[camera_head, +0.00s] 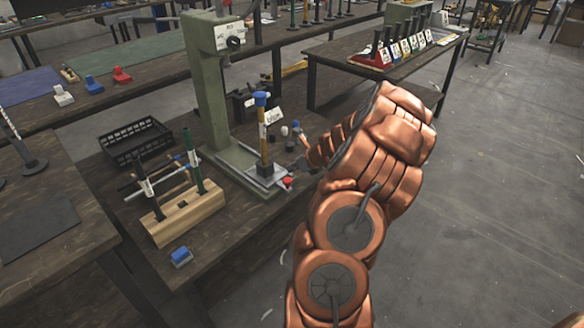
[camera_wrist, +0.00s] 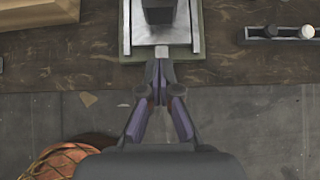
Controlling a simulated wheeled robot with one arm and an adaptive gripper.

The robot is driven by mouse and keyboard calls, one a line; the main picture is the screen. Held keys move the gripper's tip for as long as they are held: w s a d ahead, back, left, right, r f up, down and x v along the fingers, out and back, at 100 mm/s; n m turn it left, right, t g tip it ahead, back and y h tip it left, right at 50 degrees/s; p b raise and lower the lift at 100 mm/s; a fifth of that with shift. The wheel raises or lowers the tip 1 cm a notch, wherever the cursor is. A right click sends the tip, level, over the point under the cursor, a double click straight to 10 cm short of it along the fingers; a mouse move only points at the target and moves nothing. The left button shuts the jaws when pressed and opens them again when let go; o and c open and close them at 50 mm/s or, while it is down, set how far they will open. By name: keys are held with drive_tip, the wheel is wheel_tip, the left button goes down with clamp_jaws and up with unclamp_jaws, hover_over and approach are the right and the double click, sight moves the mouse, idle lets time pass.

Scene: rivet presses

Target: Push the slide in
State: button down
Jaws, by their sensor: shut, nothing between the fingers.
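The green rivet press (camera_head: 208,85) stands on the dark wooden bench. Its metal slide (camera_head: 266,182) sits at the front of the base and carries an upright yellow tool (camera_head: 262,140) with a blue top and a white tag. In the wrist view the slide's light metal plate (camera_wrist: 185,42) is at the top centre, with a dark block on it and a small pale tab at its near edge. My gripper (camera_wrist: 160,66) is shut and empty, its fingertips at that tab; I cannot tell whether they touch. In the head view my gripper (camera_head: 300,166) is small, partly hidden by my arm.
A wooden block (camera_head: 185,215) with upright tools, a black crate (camera_head: 138,143) and a blue piece (camera_head: 181,257) lie left on the bench. A holder with a black and a white knob (camera_wrist: 283,33) is right of the slide. Open floor lies right of the bench.

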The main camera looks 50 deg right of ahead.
sight(270, 168)
drive_tip(key=b+x, duration=0.1)
drive_tip(key=x, duration=0.6)
drive_tip(key=shift+w+f, duration=0.15)
drive_tip(key=shift+w, duration=1.1)
drive_tip(key=shift+w+r, duration=0.2)
drive_tip(key=shift+w, duration=0.55)
drive_tip(key=shift+w+r, duration=0.1)
